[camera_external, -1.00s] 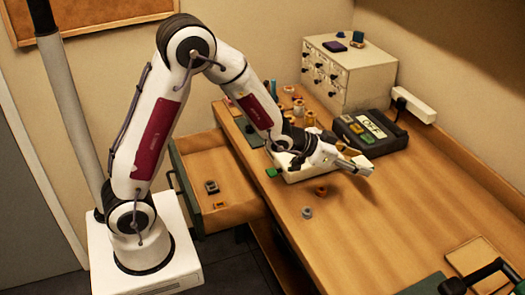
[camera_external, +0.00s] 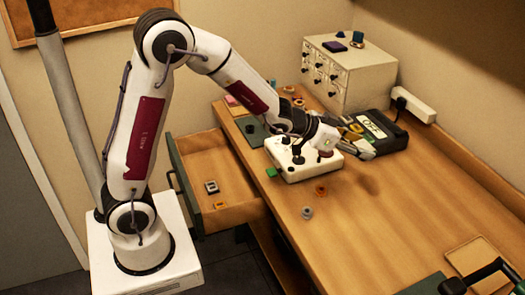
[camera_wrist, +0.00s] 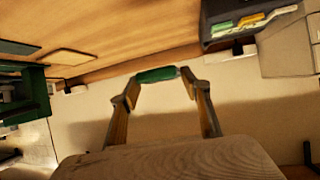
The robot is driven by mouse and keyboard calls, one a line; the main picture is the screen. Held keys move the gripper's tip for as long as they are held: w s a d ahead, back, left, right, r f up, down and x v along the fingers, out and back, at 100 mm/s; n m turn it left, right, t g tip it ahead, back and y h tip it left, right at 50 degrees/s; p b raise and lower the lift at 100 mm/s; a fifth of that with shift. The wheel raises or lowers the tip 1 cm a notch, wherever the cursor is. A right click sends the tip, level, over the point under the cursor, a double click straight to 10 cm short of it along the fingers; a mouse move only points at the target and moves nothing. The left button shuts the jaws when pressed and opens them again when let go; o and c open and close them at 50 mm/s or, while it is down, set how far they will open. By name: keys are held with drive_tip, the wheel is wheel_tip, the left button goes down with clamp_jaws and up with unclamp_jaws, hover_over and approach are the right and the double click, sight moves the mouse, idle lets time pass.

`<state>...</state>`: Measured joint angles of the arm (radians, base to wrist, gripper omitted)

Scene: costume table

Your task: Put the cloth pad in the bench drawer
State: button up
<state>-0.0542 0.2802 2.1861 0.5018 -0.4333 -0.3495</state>
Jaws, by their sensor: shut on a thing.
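My gripper (camera_wrist: 160,88) is shut on a green pad (camera_wrist: 157,74), seen between the fingertips in the wrist view; it looks like the cloth pad. In the external view my gripper (camera_external: 366,148) is raised over the bench, beyond the white control box and close to the black case. The held pad is hard to make out there. The bench drawer (camera_external: 233,214) stands pulled open at the bench's left side. Inside lie a small grey-black part and an orange part, with bare wood around them.
The white control box (camera_external: 305,168) with black knobs stands between my gripper and the drawer. A green block (camera_external: 272,172), an orange ring (camera_external: 320,190) and a grey ring (camera_external: 307,212) lie near it. The black case (camera_external: 385,135) is at the right. The front bench is mostly clear.

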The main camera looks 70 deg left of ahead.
drive_tip(key=s+a+r+n+y, duration=0.2)
drive_tip(key=a+n+y, duration=0.2)
drive_tip(key=a, duration=1)
drive_tip(key=shift+a+y, duration=0.4)
drive_tip(key=s+a+n+y, duration=0.1)
drive_tip(key=s+a, duration=0.1)
drive_tip(key=a, duration=0.2)
drive_tip(key=s+a+n+g+y, duration=0.1)
drive_tip(key=s+a+n, duration=0.1)
drive_tip(key=a, duration=0.2)
drive_tip(key=s+a+n+y, duration=0.1)
drive_tip(key=s+a+y, duration=0.1)
drive_tip(key=a, duration=0.2)
drive_tip(key=shift+s+a+r+n+g, duration=0.1)
drive_tip(key=shift+a+r+n+g, duration=0.1)
drive_tip(key=shift+n+g, duration=0.15)
drive_tip(key=n+g+y, duration=0.5)
drive_tip(key=n+g, duration=0.3)
drive_tip(key=n, duration=0.1)
hover_over(212, 172)
wheel_tip(212, 172, down, 22)
drive_tip(key=shift+f+t, duration=0.25)
drive_tip(key=shift+f, duration=0.65)
drive_tip(key=shift+f, duration=2.9)
drive_tip(key=shift+f, duration=0.1)
